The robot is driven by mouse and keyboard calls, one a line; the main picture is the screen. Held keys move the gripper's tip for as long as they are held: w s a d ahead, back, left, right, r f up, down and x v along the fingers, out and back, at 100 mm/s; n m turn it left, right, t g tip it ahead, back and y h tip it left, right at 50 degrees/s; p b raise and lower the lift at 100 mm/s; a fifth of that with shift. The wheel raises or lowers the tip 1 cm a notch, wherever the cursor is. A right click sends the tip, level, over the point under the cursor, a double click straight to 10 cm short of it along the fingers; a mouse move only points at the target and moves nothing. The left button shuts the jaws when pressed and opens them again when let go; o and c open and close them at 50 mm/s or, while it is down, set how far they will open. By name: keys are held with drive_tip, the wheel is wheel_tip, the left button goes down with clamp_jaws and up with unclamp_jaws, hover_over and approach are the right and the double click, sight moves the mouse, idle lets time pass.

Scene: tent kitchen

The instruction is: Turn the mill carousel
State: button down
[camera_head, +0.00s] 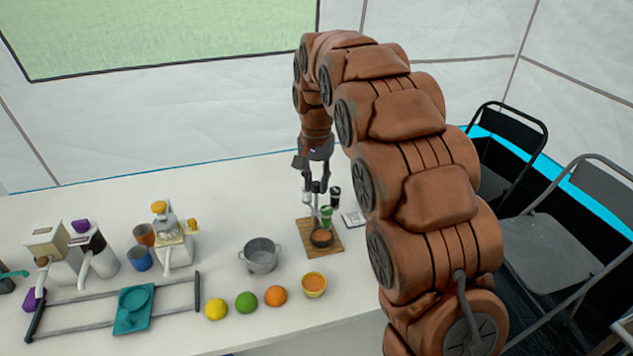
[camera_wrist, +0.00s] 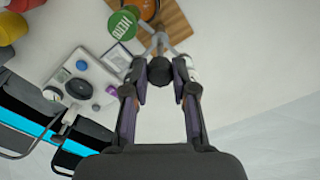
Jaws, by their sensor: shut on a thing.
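The mill carousel (camera_wrist: 160,42) shows in the wrist view as a grey hub with arms and a dark round knob (camera_wrist: 159,71) on top. My gripper (camera_wrist: 160,78) is shut on this knob, one finger on each side. A green mill top (camera_wrist: 122,26) with lettering hangs at one arm. A white mill (camera_wrist: 188,68) is partly hidden by a finger. In the head view my gripper (camera_head: 316,187) points down over the carousel. The green mill (camera_head: 326,215) stands over or in front of a brown bowl (camera_head: 321,238); a black mill (camera_head: 335,194) is behind it.
The bowl rests on a wooden board (camera_head: 334,249). A grey pot (camera_head: 261,254), an orange-filled cup (camera_head: 314,284) and fruit (camera_head: 246,302) stand to its left. A white device with coloured knobs (camera_wrist: 80,88) is in the wrist view. Chairs (camera_head: 555,250) are at the right.

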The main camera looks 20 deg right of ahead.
drive_tip(key=shift+m, duration=1)
drive_tip(key=c, duration=0.9)
unclamp_jaws()
drive_tip(key=shift+r, duration=6)
